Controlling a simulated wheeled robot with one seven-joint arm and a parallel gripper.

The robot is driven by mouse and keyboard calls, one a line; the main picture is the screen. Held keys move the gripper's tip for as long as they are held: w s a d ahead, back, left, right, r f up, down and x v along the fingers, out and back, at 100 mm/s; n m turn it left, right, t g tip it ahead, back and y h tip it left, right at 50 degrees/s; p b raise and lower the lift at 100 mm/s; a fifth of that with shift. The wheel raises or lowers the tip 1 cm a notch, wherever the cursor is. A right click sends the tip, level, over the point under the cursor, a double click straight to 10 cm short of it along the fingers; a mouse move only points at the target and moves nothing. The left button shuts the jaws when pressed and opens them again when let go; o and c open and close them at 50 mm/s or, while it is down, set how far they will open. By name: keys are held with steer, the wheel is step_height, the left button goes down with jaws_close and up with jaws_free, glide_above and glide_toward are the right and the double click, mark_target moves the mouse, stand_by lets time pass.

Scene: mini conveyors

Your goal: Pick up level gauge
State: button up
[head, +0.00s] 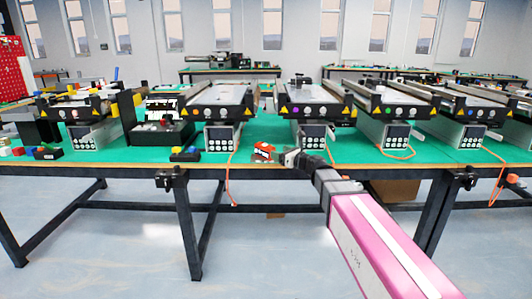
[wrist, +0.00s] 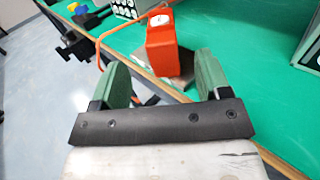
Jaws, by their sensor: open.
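The level gauge is most likely the small orange-red block with a round white dial on top. In the wrist view this orange gauge (wrist: 172,45) stands on a grey plate at the table's front edge, ahead of my open gripper (wrist: 165,78). In the head view the orange gauge (head: 263,150) sits at the table edge, just left of my gripper (head: 282,157). Nothing is held between the fingers.
Several mini conveyors, one of them a conveyor (head: 318,105), stand along the green table (head: 255,143) behind the gauge. An orange cable (wrist: 110,35) runs close to the gauge on its left. A clamp (head: 170,180) is on the table's front edge. Coloured blocks (head: 185,154) lie further left.

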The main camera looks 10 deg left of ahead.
mark_target(269, 147)
steer(key=x, duration=0.8)
steer(key=shift+w+r, duration=0.15)
steer(key=shift+w, duration=0.05)
steer(key=c, duration=1.2)
steer(key=shift+c, duration=0.2)
